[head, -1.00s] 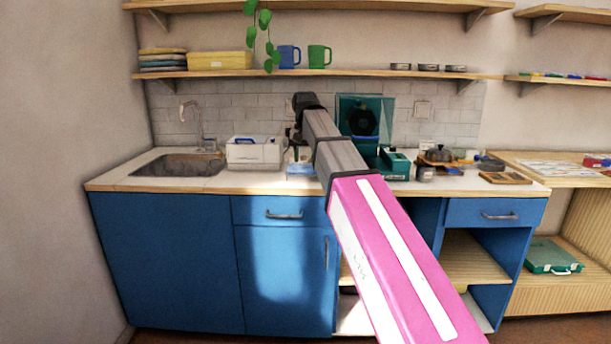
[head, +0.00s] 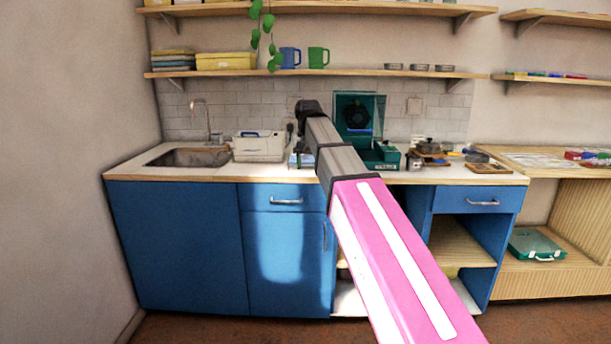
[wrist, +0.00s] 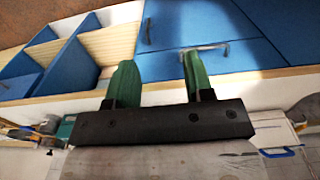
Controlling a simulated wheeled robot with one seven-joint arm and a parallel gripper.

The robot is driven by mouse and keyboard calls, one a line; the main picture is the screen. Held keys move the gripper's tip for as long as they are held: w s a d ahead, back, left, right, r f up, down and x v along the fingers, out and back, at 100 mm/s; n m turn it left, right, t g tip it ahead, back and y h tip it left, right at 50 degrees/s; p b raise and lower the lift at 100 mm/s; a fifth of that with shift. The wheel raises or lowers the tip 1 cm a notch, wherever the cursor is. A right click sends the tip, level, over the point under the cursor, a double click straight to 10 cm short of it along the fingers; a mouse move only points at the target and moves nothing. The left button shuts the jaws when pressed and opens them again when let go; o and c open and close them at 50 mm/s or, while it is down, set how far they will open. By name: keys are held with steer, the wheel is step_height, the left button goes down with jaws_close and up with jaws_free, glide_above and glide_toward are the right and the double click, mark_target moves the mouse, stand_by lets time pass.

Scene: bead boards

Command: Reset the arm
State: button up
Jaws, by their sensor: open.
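My gripper (wrist: 158,82) shows in the wrist view with its two green fingers apart and nothing between them. Beyond the fingers are the blue cupboard fronts (wrist: 185,25) and the wooden edge of the counter. In the head view my arm reaches out over the counter (head: 225,171), fully extended, with its dark end in front of the tiled wall. The fingers cannot be made out in the head view.
A white box (head: 259,147) stands on the counter beside the sink (head: 192,157). A teal machine (head: 358,115) stands just right of my arm's end. A pot (head: 427,146) and a wooden tray (head: 488,167) are farther right. A shelf (head: 300,72) with mugs runs above.

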steer(key=s+d+f, duration=0.3)
steer(key=d+f, duration=0.2)
steer(key=f, duration=0.6)
steer(key=s+d+f, duration=0.2)
steer(key=d+f, duration=0.2)
steer(key=f, duration=0.8)
steer(key=s+d+f, duration=0.4)
steer(key=s+f, duration=0.3)
steer(key=f, duration=0.2)
steer(key=s+d+f, duration=0.5)
steer(key=s+f, duration=0.1)
steer(key=f, duration=0.4)
steer(key=shift+s+d+f, duration=0.15)
steer(key=shift+s+f, duration=0.05)
steer(key=shift+s, duration=0.15)
stand_by(3.4)
